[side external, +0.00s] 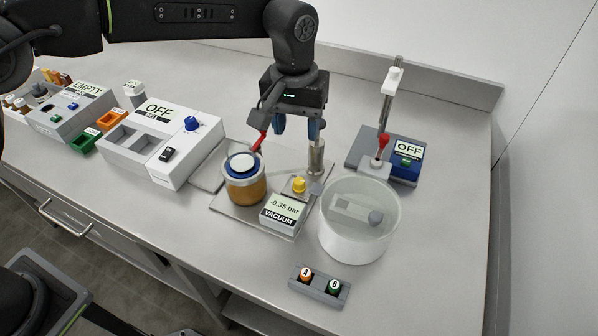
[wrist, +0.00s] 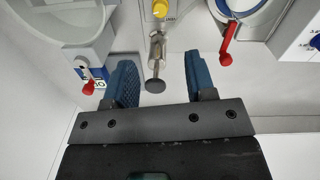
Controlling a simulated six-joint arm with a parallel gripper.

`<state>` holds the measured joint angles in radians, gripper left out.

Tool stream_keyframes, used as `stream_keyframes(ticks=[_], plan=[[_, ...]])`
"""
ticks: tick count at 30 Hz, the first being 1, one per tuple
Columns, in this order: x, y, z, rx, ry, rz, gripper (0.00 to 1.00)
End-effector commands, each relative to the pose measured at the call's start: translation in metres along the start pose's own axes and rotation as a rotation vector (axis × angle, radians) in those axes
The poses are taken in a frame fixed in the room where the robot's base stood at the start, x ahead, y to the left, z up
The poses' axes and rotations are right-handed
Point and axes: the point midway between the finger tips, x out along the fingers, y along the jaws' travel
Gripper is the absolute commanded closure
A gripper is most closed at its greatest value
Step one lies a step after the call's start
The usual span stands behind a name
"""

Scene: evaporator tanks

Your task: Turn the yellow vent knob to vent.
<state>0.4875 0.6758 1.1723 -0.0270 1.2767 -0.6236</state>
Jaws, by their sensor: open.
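The yellow vent knob (side external: 299,185) sits on the vacuum unit, behind its display (side external: 284,209), which reads -0.35 bar. In the wrist view the yellow knob (wrist: 160,9) shows at the top, beyond my fingertips. My gripper (side external: 299,128) points down behind the knob and above the bench, with its blue fingers apart and nothing between them. In the wrist view my gripper (wrist: 158,78) has a metal post with a dark round cap (wrist: 155,85) showing between its fingers. I cannot tell how far above the post the fingers are.
An amber jar with a blue lid (side external: 244,181) and a red lever (side external: 260,141) stand left of the knob. A clear bath (side external: 358,243) stands at right. A stand with an OFF display (side external: 408,149) is behind it. A grey rack (side external: 320,287) lies in front.

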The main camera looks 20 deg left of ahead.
Motion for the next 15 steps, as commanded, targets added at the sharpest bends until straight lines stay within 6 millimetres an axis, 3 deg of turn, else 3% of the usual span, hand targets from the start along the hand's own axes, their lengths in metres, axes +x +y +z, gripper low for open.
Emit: stream_keyframes(ticks=[5,15], plan=[[0.012,-0.001,0.000,0.039,-0.001,0.002,0.50],[0.078,-0.001,0.001,0.036,-0.004,0.000,0.50]])
